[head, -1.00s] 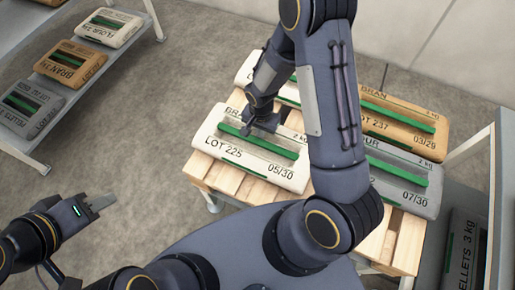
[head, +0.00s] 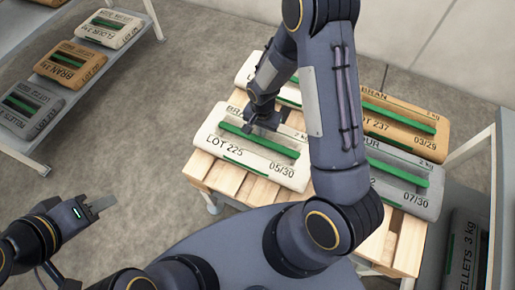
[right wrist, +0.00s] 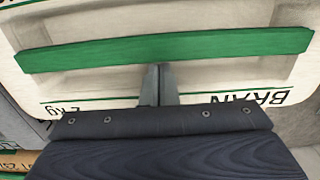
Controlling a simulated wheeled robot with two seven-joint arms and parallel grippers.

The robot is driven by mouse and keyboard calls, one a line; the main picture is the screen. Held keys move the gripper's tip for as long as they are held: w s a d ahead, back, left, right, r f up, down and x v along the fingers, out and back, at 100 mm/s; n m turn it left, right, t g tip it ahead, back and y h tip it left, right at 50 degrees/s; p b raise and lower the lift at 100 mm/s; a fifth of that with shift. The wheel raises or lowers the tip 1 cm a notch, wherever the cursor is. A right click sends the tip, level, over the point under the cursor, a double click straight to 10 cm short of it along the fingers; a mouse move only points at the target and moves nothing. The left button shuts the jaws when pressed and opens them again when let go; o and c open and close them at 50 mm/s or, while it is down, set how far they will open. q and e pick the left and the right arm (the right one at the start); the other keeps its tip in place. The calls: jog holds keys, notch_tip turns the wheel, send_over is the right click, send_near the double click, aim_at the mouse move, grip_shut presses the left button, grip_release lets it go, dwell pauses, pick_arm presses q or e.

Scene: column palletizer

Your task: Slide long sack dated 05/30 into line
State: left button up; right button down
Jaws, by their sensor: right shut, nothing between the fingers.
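The white bran sack dated 05/30 (head: 230,157) lies flat on the near left of the wooden pallet (head: 228,183), a green strip across its top. My right gripper (head: 266,121) is over the sack's far side, behind the strip. In the right wrist view, the closed fingers (right wrist: 158,84) point at the green strip (right wrist: 165,52) of the sack (right wrist: 100,85), with nothing between them. Whether the fingertips touch it is unclear. My left gripper (head: 100,205) is away from the pallet at lower left; its jaw opening cannot be made out.
A pale sack (head: 246,72) lies behind, partly hidden by my right arm. A brown sack dated 03/29 (head: 400,140) and a grey sack dated 07/30 (head: 385,183) lie on the right. A shelf with several sacks (head: 68,64) stands at left; a metal frame (head: 503,190) at right.

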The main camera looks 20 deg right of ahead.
jog(key=shift+w+d, duration=0.85)
jog(key=shift+d, duration=0.15)
jog(key=shift+w+d, duration=1.2)
jog(key=shift+d, duration=0.25)
jog(key=shift+a+b, duration=0.2)
jog(key=shift+b, duration=0.2)
jog(key=shift+w+d, duration=0.1)
jog(key=shift+w, duration=0.05)
jog(key=shift+w+d, duration=0.5)
jog(key=shift+d, duration=0.1)
jog(key=shift+s+a, duration=0.1)
jog(key=shift+s+a, duration=0.2)
